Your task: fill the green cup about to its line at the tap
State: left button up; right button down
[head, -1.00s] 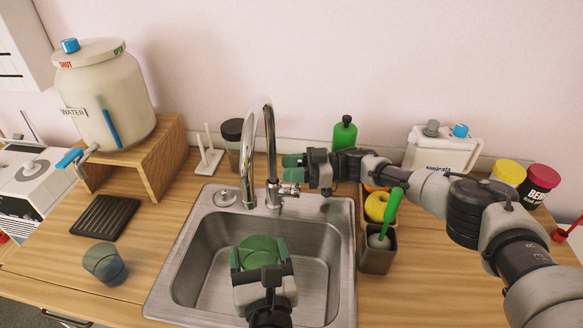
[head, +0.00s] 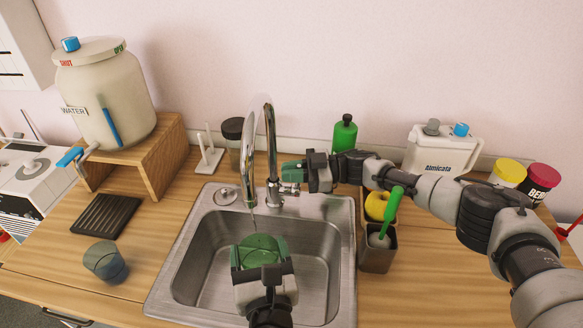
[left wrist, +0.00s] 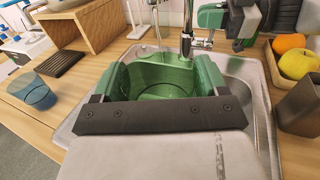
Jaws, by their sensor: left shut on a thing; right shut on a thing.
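The green see-through cup (head: 260,251) is upright in my left gripper (head: 261,258), over the sink. It also shows in the left wrist view (left wrist: 160,80), with its open top in sight. The tap (head: 272,150) is a tall chrome gooseneck at the back of the sink. A thin stream of water (head: 254,220) falls from its spout toward the cup's far side.
The steel sink (head: 200,225) is otherwise empty. A blue see-through cup (head: 105,262) and a dark ribbed mat (head: 105,216) lie left. A grey container with a green-handled brush (head: 378,250) and fruit (head: 377,205) stand right. The water jar (head: 105,95) is on a wooden stand.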

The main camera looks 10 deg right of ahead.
jog(key=shift+s+a+f+n+h, duration=0.2)
jog(key=shift+s+f+n, duration=0.1)
jog(key=shift+s+n, duration=0.55)
jog(key=shift+s+a+f+n+h, duration=0.25)
jog(key=shift+s+n, duration=0.25)
jog(key=shift+n, duration=0.65)
jog(key=shift+f, duration=0.1)
jog(key=c, duration=1.2)
grip_release()
jog(key=shift+o, duration=0.2)
jog(key=shift+d, duration=0.1)
jog(key=s+d, duration=0.1)
jog(key=d, duration=0.6)
jog(key=shift+d+r, duration=0.15)
jog(key=shift+r, duration=0.25)
